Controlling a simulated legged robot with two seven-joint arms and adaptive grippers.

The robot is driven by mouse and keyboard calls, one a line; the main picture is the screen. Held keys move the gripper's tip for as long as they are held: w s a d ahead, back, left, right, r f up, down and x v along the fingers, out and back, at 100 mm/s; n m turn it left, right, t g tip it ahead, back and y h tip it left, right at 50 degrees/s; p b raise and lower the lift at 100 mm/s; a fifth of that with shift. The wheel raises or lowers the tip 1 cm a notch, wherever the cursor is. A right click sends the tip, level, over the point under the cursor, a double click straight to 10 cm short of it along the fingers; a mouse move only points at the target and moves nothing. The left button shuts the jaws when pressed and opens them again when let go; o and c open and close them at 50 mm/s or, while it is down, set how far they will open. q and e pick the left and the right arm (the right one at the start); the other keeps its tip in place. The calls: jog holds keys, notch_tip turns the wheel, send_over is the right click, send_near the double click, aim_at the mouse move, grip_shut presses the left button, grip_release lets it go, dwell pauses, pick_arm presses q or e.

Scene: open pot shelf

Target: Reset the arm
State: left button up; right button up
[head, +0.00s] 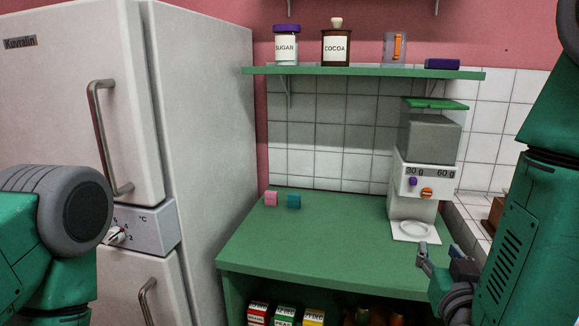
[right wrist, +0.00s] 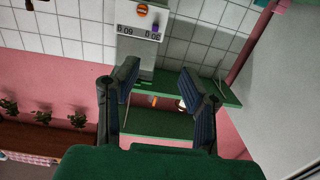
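My right gripper (head: 443,256) is at the right front of the green counter, low in front of the dispenser, its fingers pointing up. In the right wrist view, my right gripper (right wrist: 160,82) has its two dark ribbed fingers spread wide apart, with nothing between them. My right arm comes down along the right edge of the head view. Part of my left arm shows at the left edge of the head view, but my left gripper is out of the picture.
The dispenser (head: 419,180) stands at the counter's back right. A wall shelf (head: 360,72) holds jars above. A white fridge (head: 205,130) stands left. The counter's middle is clear.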

jog(key=s+f+n+g+y, duration=0.1)
jog(key=s+f+g, duration=0.3)
jog(key=f, duration=0.6)
jog(key=s+f+n+g+y, duration=0.1)
jog(key=s+f+g+y, duration=0.15)
jog(key=f, duration=0.75)
jog(key=s+d+f+g, duration=0.1)
jog(key=s+f+g, duration=0.4)
jog(key=s, duration=0.6)
jog(key=s+d+f+n+g, duration=0.1)
jog(key=s+f+g, duration=0.4)
jog(key=s+f, duration=0.4)
jog(key=shift+s, duration=1.05)
